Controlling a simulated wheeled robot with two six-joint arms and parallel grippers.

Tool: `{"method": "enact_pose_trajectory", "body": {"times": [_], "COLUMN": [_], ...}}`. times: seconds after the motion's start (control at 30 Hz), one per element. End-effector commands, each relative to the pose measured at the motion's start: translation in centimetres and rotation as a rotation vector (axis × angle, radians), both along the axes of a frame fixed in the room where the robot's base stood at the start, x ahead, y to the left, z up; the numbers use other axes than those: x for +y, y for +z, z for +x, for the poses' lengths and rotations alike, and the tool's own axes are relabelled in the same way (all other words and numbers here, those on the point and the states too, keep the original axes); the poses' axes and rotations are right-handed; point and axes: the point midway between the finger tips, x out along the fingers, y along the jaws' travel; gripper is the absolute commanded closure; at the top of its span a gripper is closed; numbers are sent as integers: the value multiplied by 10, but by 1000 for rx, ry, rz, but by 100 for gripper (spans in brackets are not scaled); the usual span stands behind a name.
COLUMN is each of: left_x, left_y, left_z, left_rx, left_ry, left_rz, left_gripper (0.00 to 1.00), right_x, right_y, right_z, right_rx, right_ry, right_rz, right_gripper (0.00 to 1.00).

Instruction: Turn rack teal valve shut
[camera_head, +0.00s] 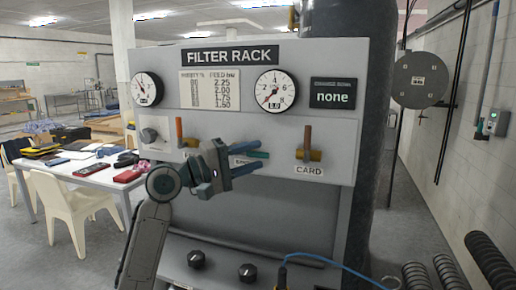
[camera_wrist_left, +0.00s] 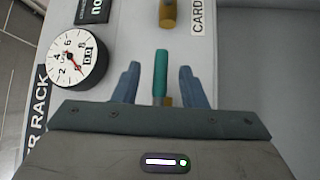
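The teal valve handle (camera_head: 256,154) is on the filter rack's front panel, mostly hidden by my gripper in the head view. It lies roughly sideways, pointing right. In the left wrist view the teal handle (camera_wrist_left: 160,73) stands between my fingers, with a brass valve body partly visible at its base. My left gripper (camera_head: 262,154) is open around the handle, one finger above and one below. In the left wrist view the gripper (camera_wrist_left: 160,85) shows a gap on each side of the handle. My right gripper is not in view.
An upright orange handle (camera_head: 179,131) is left of my gripper. An upright brown handle (camera_head: 307,138) over the CARD label is to its right. Gauges (camera_head: 274,90) and a screen reading "none" (camera_head: 332,94) are above.

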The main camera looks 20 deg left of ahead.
Motion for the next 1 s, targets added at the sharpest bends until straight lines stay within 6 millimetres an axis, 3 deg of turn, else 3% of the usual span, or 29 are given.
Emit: {"method": "enact_pose_trajectory", "body": {"times": [0.23, 0.57, 0.77, 1.0], "left_x": [-14, -15, -15, -15], "left_y": [3, 2, 2, 2], "left_z": [13, 14, 14, 15], "left_rx": [0, 1, 1, 2], "left_ry": [0, 0, 0, 0], "left_rz": [0, 1, 1, -3], "left_gripper": [62, 62, 100, 100], "right_x": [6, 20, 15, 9], "right_y": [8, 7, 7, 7], "right_z": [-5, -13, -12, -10], "right_rx": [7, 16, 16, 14], "right_ry": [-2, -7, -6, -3], "right_rz": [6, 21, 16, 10], "right_gripper": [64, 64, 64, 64]}}
